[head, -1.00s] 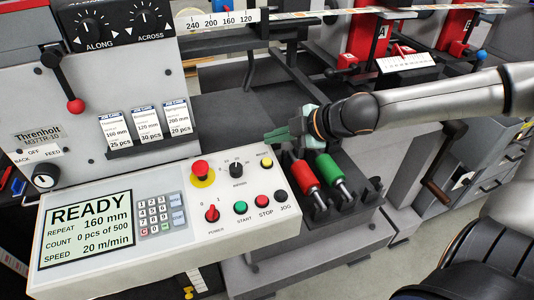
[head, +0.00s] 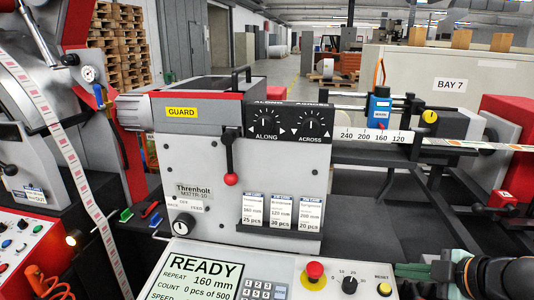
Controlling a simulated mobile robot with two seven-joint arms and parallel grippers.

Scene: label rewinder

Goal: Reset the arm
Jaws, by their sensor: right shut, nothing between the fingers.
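My right gripper (head: 405,270) shows at the lower right, its arm coming in from the right edge. Its greenish fingers point left and are shut with nothing between them. It is just right of the control panel's yellow RESET button (head: 383,288); I cannot tell whether it touches anything. My left gripper is out of view. The label rewinder (head: 270,185) stands in the middle, with a display (head: 195,275) reading READY, 160 mm, 0 pcs of 500.
A red emergency stop button (head: 315,271) and a black knob (head: 349,284) sit on the panel. A lever with a red ball (head: 230,179) hangs on the machine front. A ruler (head: 372,136) and blue sensor (head: 379,107) are at right. A printed label web (head: 75,180) runs down at left.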

